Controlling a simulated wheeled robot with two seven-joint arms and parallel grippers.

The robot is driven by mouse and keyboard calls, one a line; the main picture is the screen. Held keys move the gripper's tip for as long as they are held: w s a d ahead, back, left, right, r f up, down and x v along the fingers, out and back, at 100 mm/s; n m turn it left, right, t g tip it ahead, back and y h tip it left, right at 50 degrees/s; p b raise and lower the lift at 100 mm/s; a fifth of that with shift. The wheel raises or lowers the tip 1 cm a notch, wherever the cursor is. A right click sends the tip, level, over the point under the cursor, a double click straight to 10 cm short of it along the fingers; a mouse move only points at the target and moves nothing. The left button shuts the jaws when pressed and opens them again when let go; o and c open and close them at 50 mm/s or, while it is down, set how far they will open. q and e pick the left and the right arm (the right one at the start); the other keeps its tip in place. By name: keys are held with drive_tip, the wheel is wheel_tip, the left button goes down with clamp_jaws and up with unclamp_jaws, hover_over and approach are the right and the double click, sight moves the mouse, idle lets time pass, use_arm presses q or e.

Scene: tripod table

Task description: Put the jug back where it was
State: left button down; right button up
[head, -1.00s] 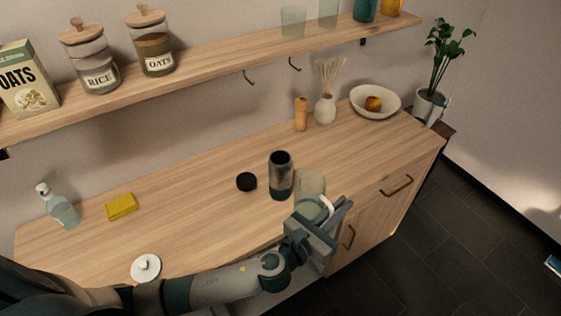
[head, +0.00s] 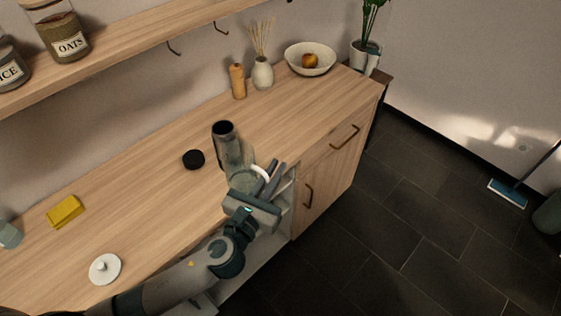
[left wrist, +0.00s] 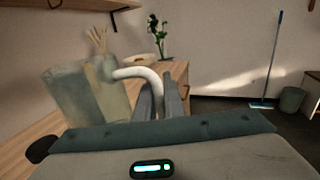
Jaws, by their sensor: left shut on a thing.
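The jug (head: 236,168) is pale, greenish and see-through, with a white handle (head: 263,174). My left gripper (head: 273,176) is shut on the handle, at the counter's front edge. My right gripper is not in view.
The wooden counter (head: 150,190) carries a black lid (head: 193,159), a yellow sponge (head: 65,211), a white knobbed lid (head: 105,268), a wooden mill (head: 238,81), a reed vase (head: 262,73) and a fruit bowl (head: 310,59). A shelf (head: 130,37) hangs above.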

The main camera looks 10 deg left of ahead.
use_arm(q)
drive_tip(key=s+a+r+n+y+b, duration=0.3)
drive_tip(key=s+a, duration=0.5)
drive_tip(key=a, duration=0.5)
drive_tip(key=y+b, duration=0.1)
drive_tip(key=y, duration=0.1)
drive_tip(key=shift+s+r+n+t+y, duration=0.15)
drive_tip(key=shift+s+n+t+y, duration=0.15)
drive_tip(key=shift+s, duration=0.05)
